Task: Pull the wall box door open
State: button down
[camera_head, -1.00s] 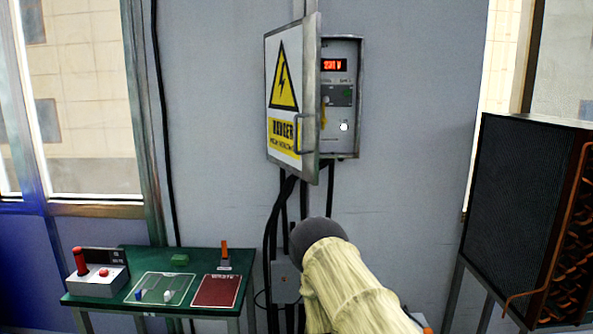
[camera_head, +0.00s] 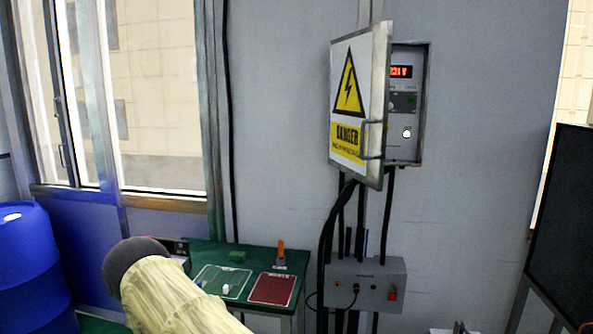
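My arm, in a pale yellow sleeve with a dark rounded joint, is at the lower left, well away from the door. My gripper is not in view, so its state is hidden.
A green table (camera_head: 208,254) at the lower left holds a dark red mat (camera_head: 273,289) and small items. A grey box (camera_head: 366,284) with cables hangs under the wall box. A blue barrel (camera_head: 30,265) is at left; a dark radiator-like unit (camera_head: 567,220) at right.

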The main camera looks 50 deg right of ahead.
aim_at(361, 61)
jog(key=u, duration=1.5)
jog(key=k, duration=2.25)
jog(key=z, duration=1.7)
